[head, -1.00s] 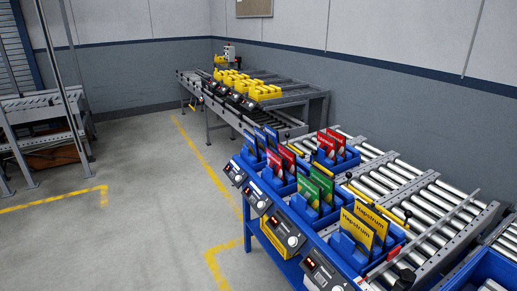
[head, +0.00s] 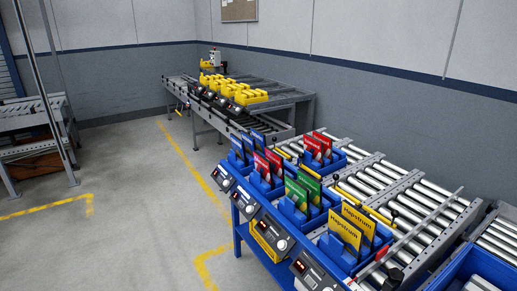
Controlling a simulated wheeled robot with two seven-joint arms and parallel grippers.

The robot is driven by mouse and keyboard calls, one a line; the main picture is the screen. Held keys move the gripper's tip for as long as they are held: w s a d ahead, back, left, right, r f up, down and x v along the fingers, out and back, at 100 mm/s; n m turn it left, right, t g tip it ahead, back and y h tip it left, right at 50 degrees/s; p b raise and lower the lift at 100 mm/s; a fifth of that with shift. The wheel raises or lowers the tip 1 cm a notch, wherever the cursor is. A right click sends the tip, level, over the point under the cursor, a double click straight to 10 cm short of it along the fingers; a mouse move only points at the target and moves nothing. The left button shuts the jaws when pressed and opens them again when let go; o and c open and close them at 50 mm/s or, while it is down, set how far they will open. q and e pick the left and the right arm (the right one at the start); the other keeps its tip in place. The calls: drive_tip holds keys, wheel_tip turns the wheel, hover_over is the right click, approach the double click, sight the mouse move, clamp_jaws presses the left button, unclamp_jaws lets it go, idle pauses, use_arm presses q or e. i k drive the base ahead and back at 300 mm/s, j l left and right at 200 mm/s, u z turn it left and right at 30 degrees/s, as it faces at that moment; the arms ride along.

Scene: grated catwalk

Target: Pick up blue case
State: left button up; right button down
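Several blue cases (head: 246,144) stand upright in a blue bin at the far left end of the blue workstation in the head view. They sit behind the red cases (head: 266,167) and left of another bin of red cases (head: 319,146). Green cases (head: 302,190) and yellow cases (head: 350,230) stand in nearer bins. The lower parts of the cases are hidden by the bin walls. Neither of my grippers shows in the head view.
The blue workstation (head: 243,236) has control boxes along its front edge. A roller conveyor (head: 420,196) runs behind it. A farther conveyor holds yellow bins (head: 240,94). Grey floor (head: 125,215) with yellow lines is open to the left. A metal rack (head: 35,135) stands at left.

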sight(238, 145)
drive_tip(key=z, duration=1.8)
drive_tip(key=i+j, duration=0.1)
drive_tip(key=j, duration=0.35)
drive_tip(key=j+u, duration=0.1)
drive_tip(key=j, duration=0.3)
drive_tip(key=i+j, duration=0.15)
drive_tip(key=j, duration=0.3)
drive_tip(key=i+j+u, duration=0.1)
drive_tip(key=j, duration=0.3)
drive_tip(key=i+j, duration=0.1)
drive_tip(key=j, duration=0.35)
drive_tip(key=i+j+u, duration=0.1)
drive_tip(key=j, duration=0.3)
